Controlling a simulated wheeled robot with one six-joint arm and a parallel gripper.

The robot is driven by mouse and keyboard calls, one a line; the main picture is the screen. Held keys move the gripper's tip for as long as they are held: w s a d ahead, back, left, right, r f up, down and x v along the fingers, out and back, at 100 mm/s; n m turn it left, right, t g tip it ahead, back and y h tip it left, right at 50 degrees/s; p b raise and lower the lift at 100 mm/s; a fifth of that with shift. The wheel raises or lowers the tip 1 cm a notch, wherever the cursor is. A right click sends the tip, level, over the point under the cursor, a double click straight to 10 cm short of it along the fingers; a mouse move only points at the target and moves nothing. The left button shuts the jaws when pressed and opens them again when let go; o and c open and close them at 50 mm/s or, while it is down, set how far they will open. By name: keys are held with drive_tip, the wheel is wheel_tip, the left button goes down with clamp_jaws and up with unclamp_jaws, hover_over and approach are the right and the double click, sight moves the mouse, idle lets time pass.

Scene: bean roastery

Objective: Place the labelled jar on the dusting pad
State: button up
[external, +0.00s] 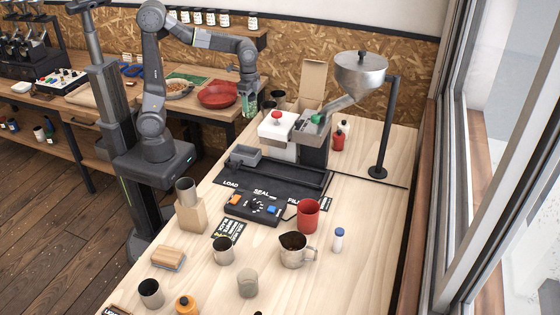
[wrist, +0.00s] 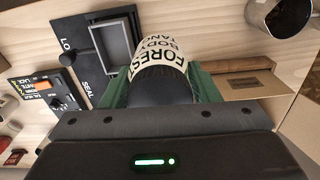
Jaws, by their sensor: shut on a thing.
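The labelled jar (wrist: 158,62) has a cream label with black print reading "FOREST BODY" and a dark end towards the wrist camera. My gripper (external: 248,92) is shut on it, with green parts on both sides of the jar in the wrist view. In the external view the gripper hangs down near the back left of the wooden table. The jar (external: 249,106) shows there as a small greenish shape under the gripper, held up near dark cups. I cannot tell which surface is the dusting pad.
A sealing machine with a metal hopper (external: 360,72) stands right of my gripper. A grey tray (external: 245,155) sits on a black mat in front of it. A red bowl (external: 217,96) is on the back bench. Several cups and a jug (external: 295,257) occupy the front table.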

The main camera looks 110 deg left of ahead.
drive_tip(key=r, duration=0.8)
drive_tip(key=shift+w+d+r, duration=0.15)
drive_tip(key=shift+w+d, duration=0.1)
drive_tip(key=shift+d, duration=0.1)
drive_tip(key=w+d+m, duration=0.3)
drive_tip(key=w+d, duration=0.1)
drive_tip(key=d, duration=0.5)
drive_tip(key=w+d+m, duration=0.3)
drive_tip(key=d+m, duration=0.1)
drive_tip(key=d, duration=0.6)
drive_tip(key=w+d+m, duration=0.3)
drive_tip(key=w+d, duration=0.1)
drive_tip(key=d, duration=0.5)
drive_tip(key=m+p, duration=0.1)
drive_tip(key=m, duration=0.8)
hover_over(168, 258)
drive_tip(key=s+a, duration=0.1)
drive_tip(key=a, duration=0.3)
drive_tip(key=shift+s+f+p, duration=0.1)
drive_tip(key=shift+f+p, duration=0.8)
drive_tip(key=shift+f, duration=9.7)
drive_tip(key=shift+f, duration=0.1)
